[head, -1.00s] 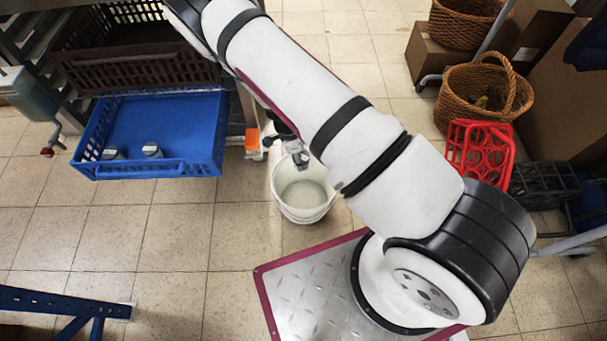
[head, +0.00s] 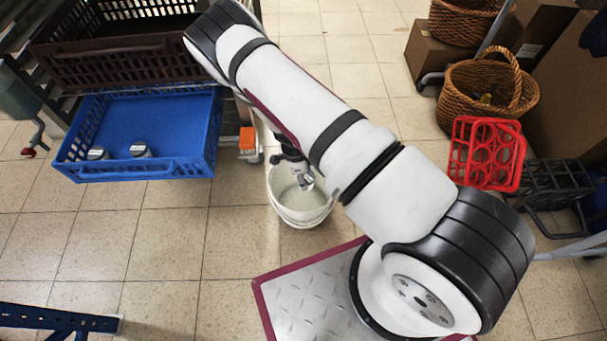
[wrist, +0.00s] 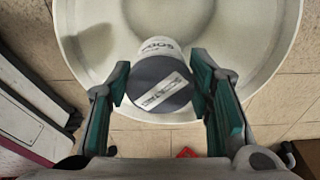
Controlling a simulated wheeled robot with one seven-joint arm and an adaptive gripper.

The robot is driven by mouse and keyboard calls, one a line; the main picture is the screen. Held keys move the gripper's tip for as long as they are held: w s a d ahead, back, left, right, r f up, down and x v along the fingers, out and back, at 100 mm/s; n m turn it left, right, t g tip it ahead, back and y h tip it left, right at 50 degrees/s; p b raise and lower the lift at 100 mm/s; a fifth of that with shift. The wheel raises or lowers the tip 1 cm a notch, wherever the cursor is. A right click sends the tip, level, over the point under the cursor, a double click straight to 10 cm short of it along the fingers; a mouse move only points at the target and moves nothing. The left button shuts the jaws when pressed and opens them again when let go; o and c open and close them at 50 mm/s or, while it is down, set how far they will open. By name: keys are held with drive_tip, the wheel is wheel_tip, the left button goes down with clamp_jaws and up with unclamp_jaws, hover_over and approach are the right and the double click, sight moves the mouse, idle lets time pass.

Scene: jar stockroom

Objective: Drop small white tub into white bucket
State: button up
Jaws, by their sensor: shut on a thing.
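The small white tub (wrist: 158,46) has a dark grey lid with a pale label, and its lid end faces the camera in the wrist view. My gripper (wrist: 160,84) is shut on the tub, with one green-padded finger on each side. The white bucket (head: 301,213) stands on the floor, and its wide rim also shows in the wrist view (wrist: 284,40) behind the tub. In the head view my gripper (head: 304,182) is over the bucket's opening, and the tub is too small to make out clearly. The tub's height above the bucket floor is hard to tell.
A blue crate (head: 190,165) with two small grey-lidded jars (head: 138,149) is at the left, below a brown crate (head: 120,65). An orange thing (head: 248,140) is by the rack leg. A red bottle carrier (head: 486,154) and wicker basket (head: 488,92) stand right. Floor tiles left of the bucket are clear.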

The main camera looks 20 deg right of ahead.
drive_tip(key=shift+f, duration=0.45)
drive_tip(key=o, duration=1.5)
drive_tip(key=shift+r, duration=0.15)
drive_tip(key=r, duration=0.4)
drive_tip(key=a+r, duration=0.1)
drive_tip(key=r, duration=0.6)
drive_tip(key=shift+w+a+r, duration=0.3)
drive_tip(key=shift+a+r, duration=0.05)
